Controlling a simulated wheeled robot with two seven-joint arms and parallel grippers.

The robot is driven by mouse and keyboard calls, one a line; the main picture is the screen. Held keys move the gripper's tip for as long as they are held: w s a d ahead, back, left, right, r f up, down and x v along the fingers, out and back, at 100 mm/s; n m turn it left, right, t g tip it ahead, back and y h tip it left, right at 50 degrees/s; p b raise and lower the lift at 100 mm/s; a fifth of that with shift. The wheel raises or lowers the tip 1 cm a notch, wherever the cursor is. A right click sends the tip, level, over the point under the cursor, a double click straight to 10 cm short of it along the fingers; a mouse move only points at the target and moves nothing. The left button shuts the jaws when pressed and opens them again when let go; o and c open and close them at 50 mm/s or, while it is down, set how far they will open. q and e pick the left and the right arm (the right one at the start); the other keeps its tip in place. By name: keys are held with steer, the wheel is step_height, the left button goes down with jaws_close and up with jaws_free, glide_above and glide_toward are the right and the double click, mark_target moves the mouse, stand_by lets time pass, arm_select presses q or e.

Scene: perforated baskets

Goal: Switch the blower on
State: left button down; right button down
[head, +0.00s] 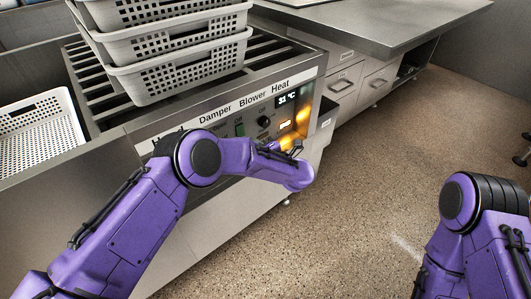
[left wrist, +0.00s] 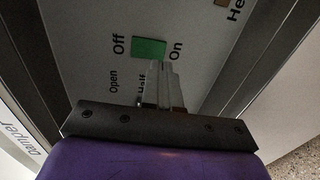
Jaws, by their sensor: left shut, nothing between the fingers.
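The blower switch (head: 240,129) is a green rocker on the slanted front panel, in the Blower column. In the left wrist view the green rocker (left wrist: 149,47) sits between the printed words Off and On. My left gripper (left wrist: 161,66) is shut and empty, its fingertips close to the rocker's edge on the On side. I cannot tell whether they touch it.
Stacked perforated baskets (head: 180,70) stand on the slatted top. Another white basket (head: 40,135) is at the left.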

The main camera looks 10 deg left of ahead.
arm_select(q)
steer(key=shift+x, duration=1.95)
arm_select(e)
steer(key=shift+f, duration=0.2)
arm_select(q)
steer(key=s+d+f, duration=0.2)
steer(key=s+d, duration=0.6)
steer(key=d, duration=0.2)
steer(key=shift+s+d, duration=0.2)
steer(key=shift+d, duration=0.15)
arm_select(e)
steer(key=shift+s, duration=0.45)
